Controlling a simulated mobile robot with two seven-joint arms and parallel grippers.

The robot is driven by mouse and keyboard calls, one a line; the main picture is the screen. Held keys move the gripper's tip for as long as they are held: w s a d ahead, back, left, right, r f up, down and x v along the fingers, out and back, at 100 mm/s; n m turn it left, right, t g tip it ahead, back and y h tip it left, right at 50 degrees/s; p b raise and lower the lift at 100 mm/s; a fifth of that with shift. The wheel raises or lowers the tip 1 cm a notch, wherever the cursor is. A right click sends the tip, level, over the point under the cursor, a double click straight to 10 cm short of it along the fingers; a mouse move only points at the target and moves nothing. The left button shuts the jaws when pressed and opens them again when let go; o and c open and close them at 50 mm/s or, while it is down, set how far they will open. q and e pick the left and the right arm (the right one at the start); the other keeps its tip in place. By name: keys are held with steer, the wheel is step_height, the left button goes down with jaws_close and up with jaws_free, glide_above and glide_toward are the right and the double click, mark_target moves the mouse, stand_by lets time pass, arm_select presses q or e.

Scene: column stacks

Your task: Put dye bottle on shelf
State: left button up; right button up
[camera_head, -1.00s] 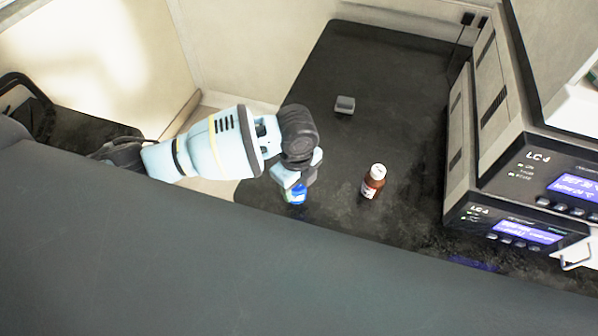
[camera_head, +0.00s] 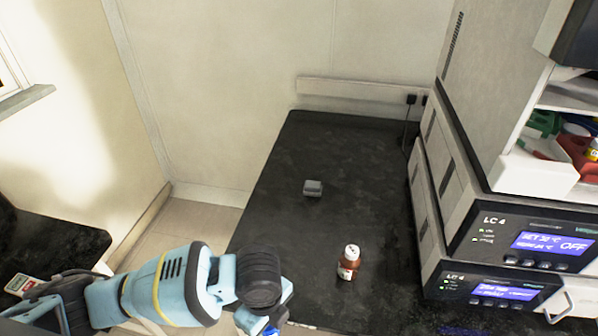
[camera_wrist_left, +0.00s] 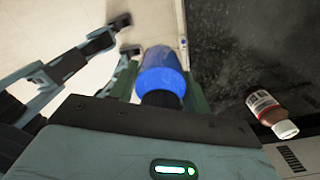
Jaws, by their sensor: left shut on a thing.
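A blue bottle (camera_wrist_left: 162,72) with a black cap is held in my left gripper (camera_wrist_left: 162,88), between its two green fingers in the left wrist view. In the head view my left gripper (camera_head: 268,322) is at the bottom edge, and only a bit of blue shows under it. A brown bottle (camera_head: 347,267) with a white cap and pale label stands upright on the black bench, right of the gripper and apart from it. It also shows in the wrist view (camera_wrist_left: 266,108). My right gripper is out of view.
Two stacked LC4 instruments (camera_head: 520,238) with lit displays line the bench's right side. A small grey block (camera_head: 313,188) lies on the black bench (camera_head: 350,145). The back of the bench is mostly clear.

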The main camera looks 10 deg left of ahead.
arm_select(q)
steer(key=shift+w+a+r+n, duration=0.3)
steer(key=shift+r+n, duration=0.1)
steer(key=shift+n, duration=0.2)
steer(key=w+a+r+n, duration=0.3)
steer(key=r+n, duration=0.4)
steer(key=n, duration=0.4)
steer(key=w+a+r+n, duration=0.3)
steer(key=a+r+n, duration=0.3)
steer(key=n, duration=0.5)
steer(key=shift+w+a+r, duration=0.2)
steer(key=shift+a+r, duration=0.1)
steer(key=shift+r, duration=0.25)
steer(key=shift+f, duration=0.1)
